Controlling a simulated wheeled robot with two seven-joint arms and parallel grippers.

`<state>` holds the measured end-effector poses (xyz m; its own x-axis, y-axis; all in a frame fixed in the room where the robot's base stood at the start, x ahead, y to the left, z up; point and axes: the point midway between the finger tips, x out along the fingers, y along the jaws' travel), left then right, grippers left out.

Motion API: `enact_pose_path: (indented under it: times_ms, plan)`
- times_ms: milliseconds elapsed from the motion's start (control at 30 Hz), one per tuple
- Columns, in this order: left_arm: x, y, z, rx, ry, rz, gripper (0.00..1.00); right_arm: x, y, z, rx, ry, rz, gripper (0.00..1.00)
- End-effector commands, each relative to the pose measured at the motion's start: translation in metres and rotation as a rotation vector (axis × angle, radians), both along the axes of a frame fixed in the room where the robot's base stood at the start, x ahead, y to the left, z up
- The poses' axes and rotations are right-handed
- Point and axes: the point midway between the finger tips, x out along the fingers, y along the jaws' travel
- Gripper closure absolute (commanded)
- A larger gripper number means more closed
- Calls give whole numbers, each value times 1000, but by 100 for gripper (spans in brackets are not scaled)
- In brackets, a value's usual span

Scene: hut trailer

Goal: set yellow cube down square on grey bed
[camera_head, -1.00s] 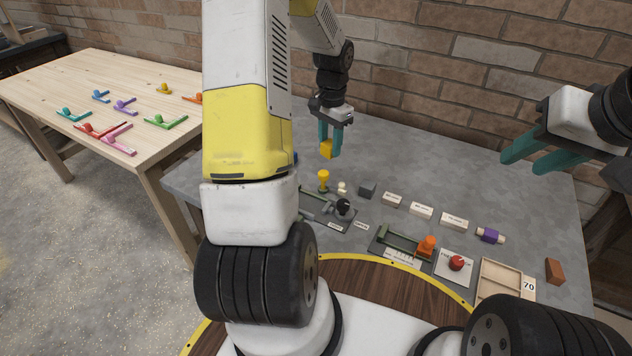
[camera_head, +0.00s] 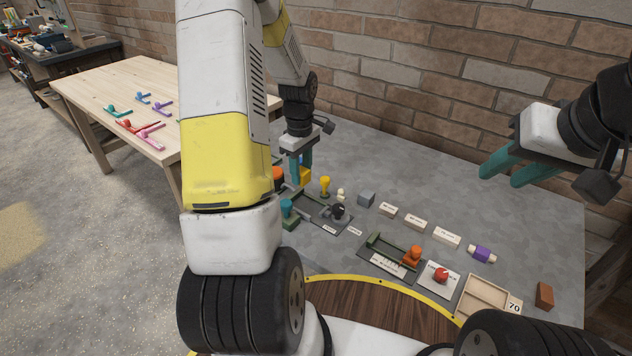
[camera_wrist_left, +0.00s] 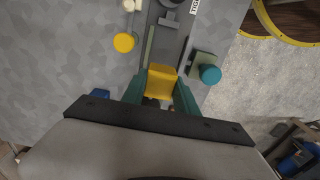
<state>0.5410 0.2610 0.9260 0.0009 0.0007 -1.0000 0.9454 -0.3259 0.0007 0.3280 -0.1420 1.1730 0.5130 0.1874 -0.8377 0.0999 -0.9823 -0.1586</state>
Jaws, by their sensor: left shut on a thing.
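The yellow cube (camera_head: 306,174) is between the teal fingers of my left gripper (camera_head: 301,168), which is shut on it. The left wrist view shows the cube (camera_wrist_left: 161,82) between both fingertips. A dark grey bed (camera_head: 321,212) with a green rail and a black-knobbed clamp lies on the grey table. In the left wrist view the bed (camera_wrist_left: 168,42) extends ahead of the cube. The cube is over or near its far-left end; I cannot tell whether they touch. My right gripper (camera_head: 510,170) is empty, its fingers apart, above the table's right side.
A yellow knobbed piece (camera_head: 325,185) stands beside the bed, and a teal-knobbed block (camera_head: 288,212) on its other side. A grey cube (camera_head: 366,199), white labelled blocks (camera_head: 415,222) and a second fixture (camera_head: 396,254) lie rightward. The table's back is clear.

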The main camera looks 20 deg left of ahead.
Motion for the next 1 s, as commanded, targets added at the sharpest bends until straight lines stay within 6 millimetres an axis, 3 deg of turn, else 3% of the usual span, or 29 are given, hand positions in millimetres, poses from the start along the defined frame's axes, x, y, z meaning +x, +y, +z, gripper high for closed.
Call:
enact_pose_path:
  times_ms: [133,600,967,1000]
  plan:
    - [-1,0,-29,-2,5,-2,100,0,0,0,0,0,0,64]
    - [0,-1,-79,-2,2,-3,100,0,0,0,0,0,0,64]
    - [0,0,-82,-1,0,-4,100,0,0,0,0,0,0,64]
    - [0,0,-82,-1,0,-3,57,0,0,0,0,0,0,64]
